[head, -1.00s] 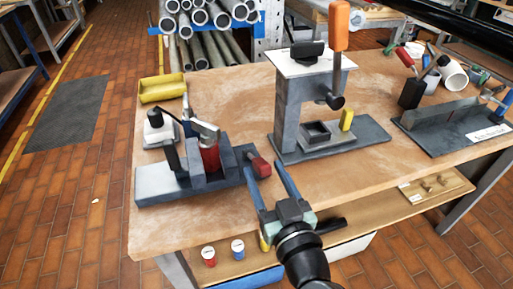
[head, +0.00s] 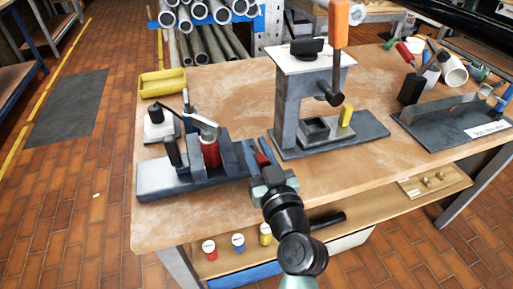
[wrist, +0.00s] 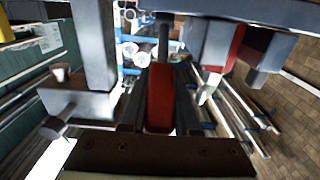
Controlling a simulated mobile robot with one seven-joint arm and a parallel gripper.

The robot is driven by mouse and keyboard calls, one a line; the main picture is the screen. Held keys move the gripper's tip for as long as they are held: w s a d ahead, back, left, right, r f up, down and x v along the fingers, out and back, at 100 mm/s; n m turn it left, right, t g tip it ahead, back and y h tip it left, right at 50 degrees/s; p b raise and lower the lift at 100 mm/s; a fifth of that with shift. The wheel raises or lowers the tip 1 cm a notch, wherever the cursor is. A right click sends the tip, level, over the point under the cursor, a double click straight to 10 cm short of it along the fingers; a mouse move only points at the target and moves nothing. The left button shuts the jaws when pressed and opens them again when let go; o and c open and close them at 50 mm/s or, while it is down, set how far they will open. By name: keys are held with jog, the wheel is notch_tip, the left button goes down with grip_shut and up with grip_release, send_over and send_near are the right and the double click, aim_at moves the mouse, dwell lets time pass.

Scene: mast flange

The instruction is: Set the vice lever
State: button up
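The vice (head: 165,183) is a dark grey block assembly on the left of the bench, with a red cylinder (head: 210,152) between its upright blocks. Its red lever grip (head: 262,158) sticks out at its right end. My gripper (head: 259,149) is at that end, its blue-grey fingers on either side of the grip. In the wrist view the red grip (wrist: 160,97) stands between the two dark fingers, which look closed against it. The fingers partly hide the lever in the head view.
A grey press frame (head: 285,110) with an orange handle (head: 339,25) stands close to the right of my gripper. A yellow tray (head: 162,83) lies behind the vice. Several small capped cylinders (head: 238,243) stand on the lower shelf. Bare bench top lies in front of the vice.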

grip_shut()
dwell(0.9)
